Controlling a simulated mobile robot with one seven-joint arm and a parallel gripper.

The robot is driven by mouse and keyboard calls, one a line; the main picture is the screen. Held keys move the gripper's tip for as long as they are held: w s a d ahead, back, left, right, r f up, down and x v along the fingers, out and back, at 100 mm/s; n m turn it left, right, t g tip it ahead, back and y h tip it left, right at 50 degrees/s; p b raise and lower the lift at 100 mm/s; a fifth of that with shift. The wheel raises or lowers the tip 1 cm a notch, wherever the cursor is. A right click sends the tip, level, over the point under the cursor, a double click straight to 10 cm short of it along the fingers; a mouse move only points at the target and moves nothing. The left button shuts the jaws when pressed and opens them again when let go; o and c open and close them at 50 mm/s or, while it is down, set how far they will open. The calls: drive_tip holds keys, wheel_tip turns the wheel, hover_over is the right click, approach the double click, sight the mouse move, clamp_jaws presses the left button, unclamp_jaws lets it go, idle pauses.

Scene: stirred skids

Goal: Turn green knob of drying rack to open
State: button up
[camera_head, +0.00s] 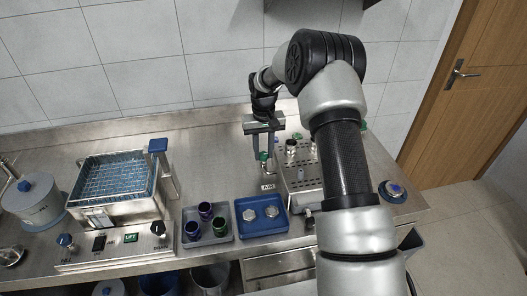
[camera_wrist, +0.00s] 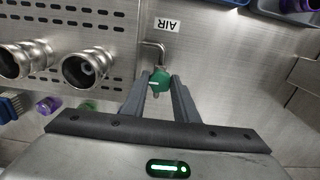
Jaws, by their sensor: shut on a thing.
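The green knob (camera_wrist: 160,80) shows in the wrist view between the two fingertips of my gripper (camera_wrist: 161,88), with a white mark on its face. My gripper is shut on it. A bent metal pipe (camera_wrist: 155,48) runs beside the knob, near a white AIR label (camera_wrist: 167,24) that appears upside down. In the head view my gripper (camera_head: 264,160) points down at the knob, at the left side of the perforated metal drying rack (camera_head: 300,183). My arm hides part of the rack there. Two metal cups or fittings (camera_wrist: 86,68) stand on the rack.
A blue tray (camera_head: 262,229) with two round metal pieces and a grey tray (camera_head: 220,236) with several dark cups sit in front. A basket bath (camera_head: 110,210) stands left. A tiled wall (camera_head: 130,60) is behind. Some counter left of the rack is clear.

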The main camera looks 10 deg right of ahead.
drive_tip(key=shift+n, duration=0.3)
drive_tip(key=n+b, duration=0.1)
drive_tip(key=n, duration=0.4)
drive_tip(key=shift+n, duration=0.3)
drive_tip(key=n, duration=0.6)
drive_tip(key=shift+w+d+b, duration=0.1)
drive_tip(key=shift+b, duration=0.2)
drive_tip(key=n, duration=0.4)
drive_tip(key=shift+r+n, duration=0.1)
drive_tip(key=shift+n, duration=0.3)
drive_tip(key=n, duration=0.4)
drive_tip(key=shift+w+n+p, duration=0.15)
drive_tip(key=shift+n+p, duration=0.25)
drive_tip(key=shift+n, duration=0.3)
drive_tip(key=o, duration=0.8)
